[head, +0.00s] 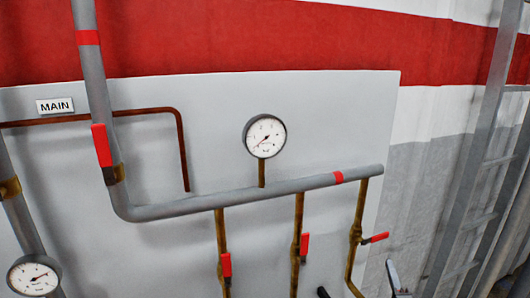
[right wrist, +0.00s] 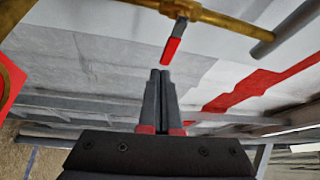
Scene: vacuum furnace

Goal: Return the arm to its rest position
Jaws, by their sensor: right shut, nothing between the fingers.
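My right gripper (right wrist: 160,73) shows in the right wrist view with its two dark fingers together and nothing between them. A red valve handle (right wrist: 171,48) on a brass pipe (right wrist: 225,20) lies just beyond the fingertips in that picture; a gap shows between them. In the head view, part of my right gripper (head: 393,275) shows at the bottom edge, below the rightmost red valve handle (head: 376,238), which sticks out to the right. My left gripper is not in view.
A grey panel (head: 340,110) carries a grey pipe (head: 240,198), brass branches, red-handled valves (head: 304,245) (head: 226,264) (head: 102,146) and gauges (head: 265,136) (head: 34,276). A MAIN label (head: 55,105) is at upper left. A metal ladder-like frame (head: 470,180) stands at the right.

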